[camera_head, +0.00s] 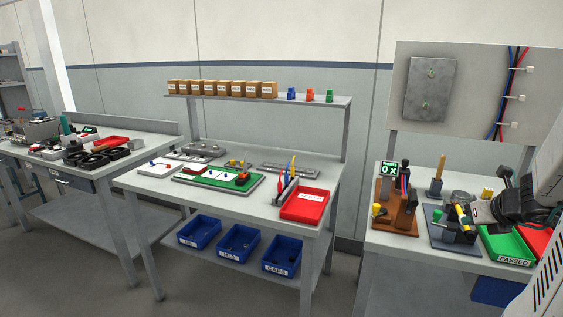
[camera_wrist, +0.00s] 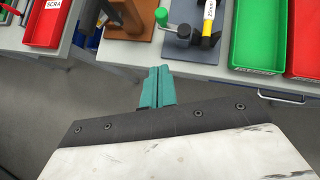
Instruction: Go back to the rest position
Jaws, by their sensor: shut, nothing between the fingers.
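My gripper (camera_wrist: 157,86) shows in the wrist view as two teal fingers, closed together with nothing between them. It hangs over the grey floor, just short of the front edge of the right-hand bench (camera_wrist: 205,66). In the head view my arm reaches in from the right edge over the right-hand bench (camera_head: 400,246). The fingertips are not clearly visible there.
A dark fixture plate (camera_head: 437,236) with a yellow-handled clamp and a brown fixture (camera_head: 384,218) stand near my gripper. A green PASSED tray (camera_head: 493,239) and red tray (camera_wrist: 304,40) lie beside them. A middle bench (camera_head: 255,211) carries a red tray (camera_head: 303,208).

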